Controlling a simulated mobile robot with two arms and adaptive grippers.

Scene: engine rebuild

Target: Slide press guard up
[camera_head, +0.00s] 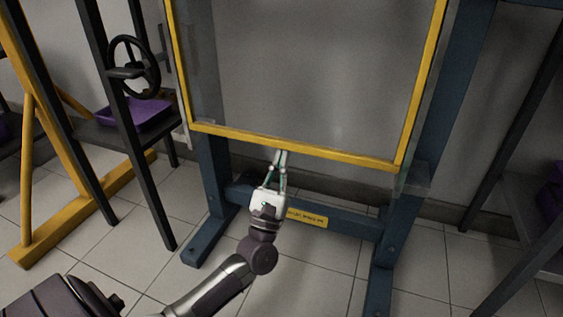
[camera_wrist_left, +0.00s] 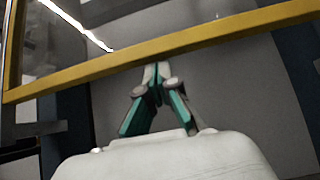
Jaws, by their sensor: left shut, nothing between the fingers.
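The press guard (camera_head: 292,147) is a clear panel in a yellow frame on a blue press frame (camera_head: 437,110). Its bottom bar crosses the middle of the head view. My left gripper (camera_head: 282,154) is shut and empty, with its fingertips at the underside of that bar, left of its middle. In the left wrist view, the closed fingers (camera_wrist_left: 156,72) reach up to the yellow bar (camera_wrist_left: 215,38). I cannot tell if they touch it. My right gripper is not in view.
A shelf unit with a black handwheel (camera_head: 134,66) and a purple bin (camera_head: 136,113) stands at the left. A yellow frame (camera_head: 50,235) stands at the far left. The press's lower crossbeam (camera_head: 345,225) has a yellow label. Tiled floor lies open in front.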

